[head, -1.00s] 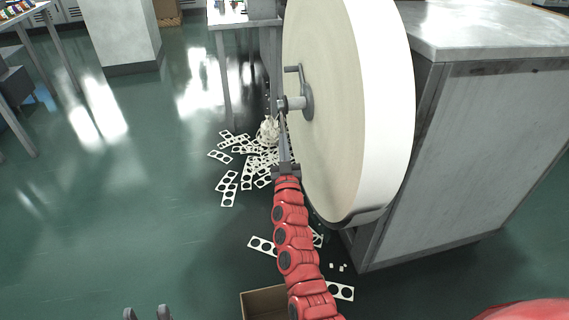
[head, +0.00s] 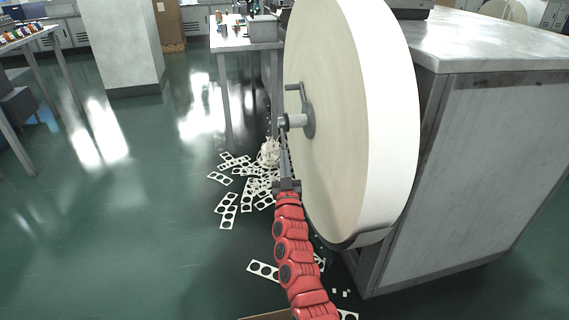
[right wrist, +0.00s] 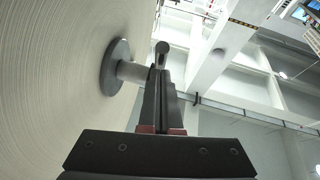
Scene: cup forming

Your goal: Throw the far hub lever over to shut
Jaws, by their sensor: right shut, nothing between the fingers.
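A large white paper roll (head: 340,190) stands on edge beside a grey cabinet. Its hub (head: 309,120) has a short shaft and a lever (head: 294,87) that rises from the hub and ends in a handle pointing left. My right gripper (head: 283,142) is shut and empty, pointing up just below the shaft's outer end. In the right wrist view, the hub flange (right wrist: 115,68) is left of my shut fingers (right wrist: 159,78). A dark rounded end shows at the fingertips; I cannot tell whether they touch it. My left gripper is not in view.
The grey cabinet (head: 460,180) stands right of the roll. Punched card strips (head: 230,205) lie on the green floor below. A table (head: 228,47) stands behind, with a pillar (head: 118,50) to its left.

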